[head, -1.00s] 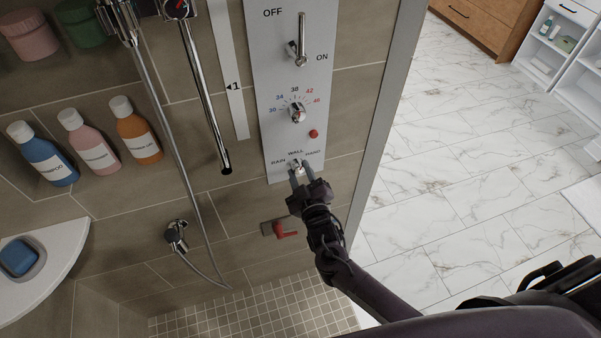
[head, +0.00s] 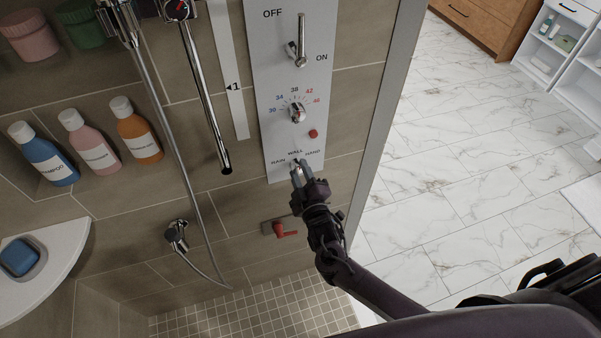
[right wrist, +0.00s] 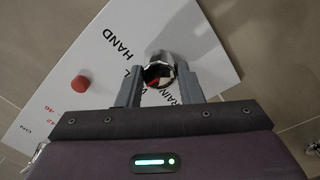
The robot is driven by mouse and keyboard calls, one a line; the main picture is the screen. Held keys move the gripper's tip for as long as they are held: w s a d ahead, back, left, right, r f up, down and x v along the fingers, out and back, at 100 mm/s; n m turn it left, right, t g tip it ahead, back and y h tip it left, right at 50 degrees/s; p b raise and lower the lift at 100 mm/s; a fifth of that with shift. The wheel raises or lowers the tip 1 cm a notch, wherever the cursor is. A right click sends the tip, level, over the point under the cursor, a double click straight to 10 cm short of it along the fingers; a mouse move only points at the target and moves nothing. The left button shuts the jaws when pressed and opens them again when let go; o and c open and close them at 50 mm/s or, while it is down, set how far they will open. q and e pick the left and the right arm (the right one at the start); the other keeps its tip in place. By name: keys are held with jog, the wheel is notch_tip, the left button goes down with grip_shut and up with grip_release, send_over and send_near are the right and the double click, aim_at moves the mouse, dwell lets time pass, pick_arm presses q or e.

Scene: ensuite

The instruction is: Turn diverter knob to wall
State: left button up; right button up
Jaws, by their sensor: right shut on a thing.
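The diverter knob (head: 296,163) is a small chrome knob low on the white control panel (head: 262,60), below the labels RAIN, WALL and HAND. My right gripper (head: 297,168) is at it, with its fingers on either side, shut on the knob. In the right wrist view the shiny knob (right wrist: 159,70) sits between the two grey fingertips (right wrist: 158,88), partly covering the WALL and RAIN lettering. Which label it points to is hard to tell. My left gripper is not in view.
Above the knob are a temperature dial (head: 297,112), a red button (head: 313,133) and an OFF/ON lever (head: 301,40). A red-handled valve (head: 285,231) is just below my right gripper. A hose (head: 190,170) hangs at left. Bottles (head: 88,140) stand in a niche.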

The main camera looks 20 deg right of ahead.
jog(key=o, duration=1)
jog(key=shift+s, duration=0.1)
jog(key=s+b, duration=0.1)
jog(key=s, duration=0.6)
jog(key=shift+s+f+b, duration=0.15)
jog(key=shift+s+b, duration=0.15)
jog(key=shift+b, duration=0.1)
